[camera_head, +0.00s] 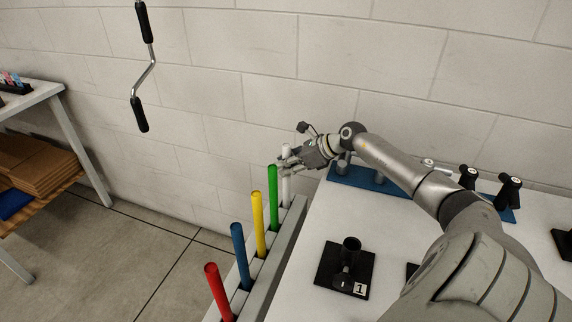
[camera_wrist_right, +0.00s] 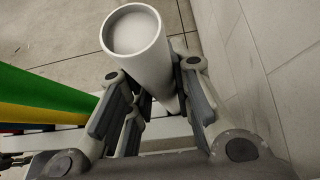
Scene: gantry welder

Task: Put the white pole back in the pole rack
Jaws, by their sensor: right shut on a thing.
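The white pole (camera_head: 286,189) is upright at the far end of the grey pole rack (camera_head: 284,242), past the green pole (camera_head: 273,197). My right gripper (camera_head: 289,164) is shut on it near its top. In the right wrist view the white pole (camera_wrist_right: 148,52) stands between the two fingers, with its round top end toward the camera. Its lower end meets the rack's far end in the head view, but I cannot tell how deep it sits. The yellow (camera_head: 257,224), blue (camera_head: 240,256) and red (camera_head: 217,291) poles stand nearer in the rack. My left gripper is not in view.
A white table (camera_head: 315,229) adjoins the rack and bears a black fixture marked 1 (camera_head: 345,270) and a blue plate (camera_head: 374,182). A brick wall (camera_head: 250,90) rises close behind. A shelf table (camera_head: 30,95) stands at left; open floor (camera_head: 120,245) lies between.

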